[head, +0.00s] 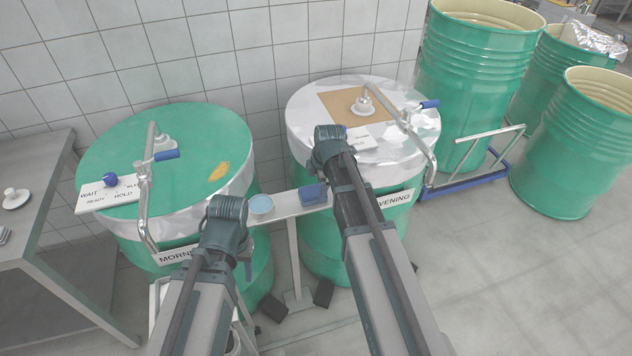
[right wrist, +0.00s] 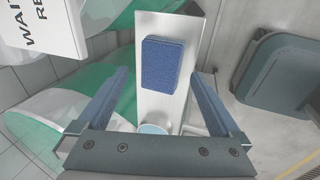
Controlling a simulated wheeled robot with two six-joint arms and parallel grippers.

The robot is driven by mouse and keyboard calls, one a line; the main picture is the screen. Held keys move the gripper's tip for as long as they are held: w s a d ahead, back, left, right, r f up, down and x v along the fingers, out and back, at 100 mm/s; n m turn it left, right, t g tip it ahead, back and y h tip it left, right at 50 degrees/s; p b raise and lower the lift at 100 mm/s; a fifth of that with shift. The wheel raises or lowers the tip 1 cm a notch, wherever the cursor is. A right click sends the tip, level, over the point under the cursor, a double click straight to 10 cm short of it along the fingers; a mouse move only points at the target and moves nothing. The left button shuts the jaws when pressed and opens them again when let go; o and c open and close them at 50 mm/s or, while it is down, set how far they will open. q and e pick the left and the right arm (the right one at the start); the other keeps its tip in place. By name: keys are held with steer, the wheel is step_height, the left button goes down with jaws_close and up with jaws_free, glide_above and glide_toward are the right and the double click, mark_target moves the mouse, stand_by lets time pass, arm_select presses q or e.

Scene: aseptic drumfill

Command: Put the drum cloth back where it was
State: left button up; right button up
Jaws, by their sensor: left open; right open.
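The blue cloth (head: 313,194) lies as a folded pad on a narrow pale shelf (head: 291,207) between the two front drums. In the right wrist view the cloth (right wrist: 168,62) lies flat, just ahead of my right gripper (right wrist: 161,76). That gripper is open and empty, with one finger on each side of the cloth's line. In the head view its fingers are hidden behind my own arm. My left gripper (head: 244,262) is low in front of the left drum, mostly hidden by my arm; it is open and nothing shows in it.
A light-blue dish (head: 261,204) stands on the shelf left of the cloth. The left drum (head: 190,140) has a yellow patch and a sign (head: 112,193). The right drum (head: 302,122) has a foil top with a brown square (head: 340,106). A table (head: 45,230) stands left; open drums stand right.

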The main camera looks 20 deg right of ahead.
steer(key=p+v, duration=0.8)
steer(key=v, duration=0.1)
steer(key=s+a+m+g+h, duration=0.1)
steer(key=s+a+m, duration=0.6)
steer(key=s, duration=0.3)
steer(key=s+a+m+g+h, duration=0.1)
steer(key=s+a+m+g, duration=0.1)
steer(key=s+a+m, duration=0.5)
steer(key=shift+s+a+f+m+g, duration=0.3)
steer(key=shift+s+a, duration=0.1)
steer(key=shift+s, duration=1.2)
